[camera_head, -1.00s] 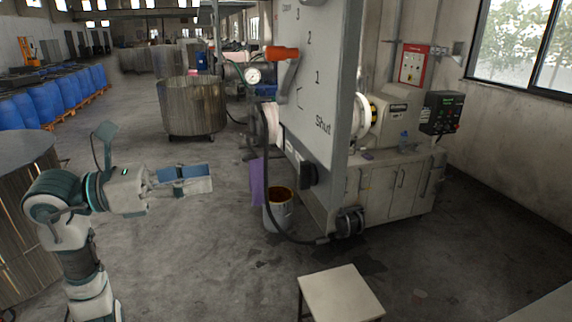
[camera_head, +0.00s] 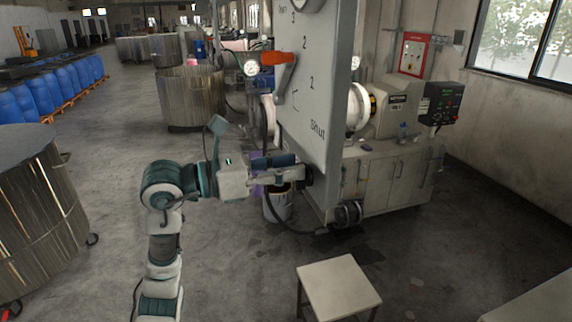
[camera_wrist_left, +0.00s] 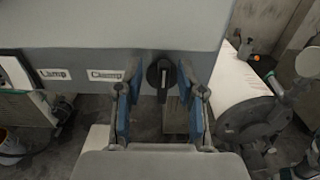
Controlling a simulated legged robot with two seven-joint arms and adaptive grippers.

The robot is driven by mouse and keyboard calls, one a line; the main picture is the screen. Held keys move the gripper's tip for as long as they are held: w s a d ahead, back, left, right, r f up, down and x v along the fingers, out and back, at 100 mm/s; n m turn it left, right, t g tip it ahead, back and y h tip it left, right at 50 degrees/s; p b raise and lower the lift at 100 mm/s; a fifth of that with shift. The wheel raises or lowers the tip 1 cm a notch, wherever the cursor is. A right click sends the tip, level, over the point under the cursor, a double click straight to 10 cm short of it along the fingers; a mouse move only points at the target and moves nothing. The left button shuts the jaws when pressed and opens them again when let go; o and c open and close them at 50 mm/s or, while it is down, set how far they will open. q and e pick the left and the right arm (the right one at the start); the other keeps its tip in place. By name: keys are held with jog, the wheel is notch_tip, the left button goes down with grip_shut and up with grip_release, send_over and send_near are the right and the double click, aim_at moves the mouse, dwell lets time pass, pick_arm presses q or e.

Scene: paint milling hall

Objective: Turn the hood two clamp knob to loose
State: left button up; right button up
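A black clamp knob (camera_wrist_left: 161,73) with an upright grip bar sits at the lower edge of a grey panel (camera_wrist_left: 110,25) in the left wrist view. In the head view the left gripper (camera_head: 297,168) reaches the lower edge of the panel (camera_head: 325,100), and the knob is mostly hidden behind the fingers. My right gripper is not in view.
A bucket (camera_head: 278,205) stands below the gripper and a white stool (camera_head: 338,285) in front.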

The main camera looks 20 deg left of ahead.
pick_arm(q)
jog(key=shift+d, duration=0.15)
jog(key=shift+c, duration=1.4)
jog(key=shift+d, duration=0.1)
grip_shut()
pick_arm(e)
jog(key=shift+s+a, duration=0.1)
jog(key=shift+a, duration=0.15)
